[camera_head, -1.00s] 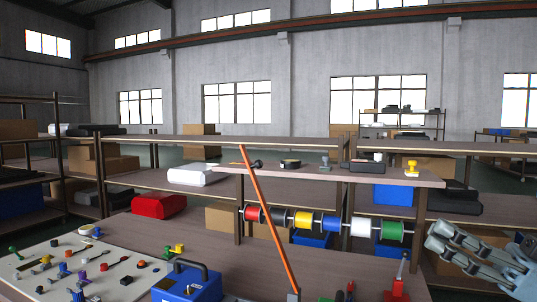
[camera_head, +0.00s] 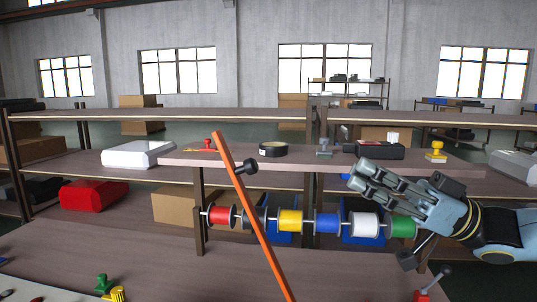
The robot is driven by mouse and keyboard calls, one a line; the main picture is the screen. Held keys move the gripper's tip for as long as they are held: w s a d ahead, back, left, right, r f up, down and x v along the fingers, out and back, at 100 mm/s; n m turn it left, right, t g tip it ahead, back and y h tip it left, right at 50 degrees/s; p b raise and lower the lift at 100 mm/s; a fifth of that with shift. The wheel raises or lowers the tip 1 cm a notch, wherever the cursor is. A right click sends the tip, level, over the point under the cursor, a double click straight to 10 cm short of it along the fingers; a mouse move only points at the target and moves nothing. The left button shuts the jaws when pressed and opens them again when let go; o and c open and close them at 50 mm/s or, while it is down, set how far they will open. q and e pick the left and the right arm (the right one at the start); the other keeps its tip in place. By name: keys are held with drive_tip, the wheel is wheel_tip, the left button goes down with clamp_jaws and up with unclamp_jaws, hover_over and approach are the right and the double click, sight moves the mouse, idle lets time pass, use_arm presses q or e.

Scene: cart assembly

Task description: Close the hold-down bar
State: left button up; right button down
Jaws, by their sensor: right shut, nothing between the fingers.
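The hold-down bar (camera_head: 250,208) is a long orange bar standing up at a steep tilt, its top leaning left. A black knob (camera_head: 245,167) sticks out from its upper part. The bar's lower end is cut off by the bottom edge of the picture. My right gripper (camera_head: 358,184) comes in from the right, shut and empty, with its fingers pointing left. It shows to the right of the bar, apart from it in the picture. My left gripper is out of view.
Behind the bar, a rod carries several coloured spools (camera_head: 290,220) under a raised shelf (camera_head: 315,160) holding a black tape roll (camera_head: 273,149) and stamps. A red-based lever clamp (camera_head: 424,294) stands at the lower right. The bench (camera_head: 180,275) left of the bar is mostly bare.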

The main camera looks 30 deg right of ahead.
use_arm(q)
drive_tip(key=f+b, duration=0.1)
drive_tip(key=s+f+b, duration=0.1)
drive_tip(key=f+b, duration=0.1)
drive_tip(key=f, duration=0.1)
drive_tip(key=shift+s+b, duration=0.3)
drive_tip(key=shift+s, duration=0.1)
use_arm(e)
drive_tip(key=a+f+x, duration=0.1)
drive_tip(key=f+x, duration=0.1)
drive_tip(key=x, duration=1)
drive_tip(key=shift+w+f, duration=0.2)
drive_tip(key=shift+f, duration=0.05)
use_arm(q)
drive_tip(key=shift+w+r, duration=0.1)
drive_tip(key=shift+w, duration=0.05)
use_arm(e)
drive_tip(key=shift+w, duration=0.1)
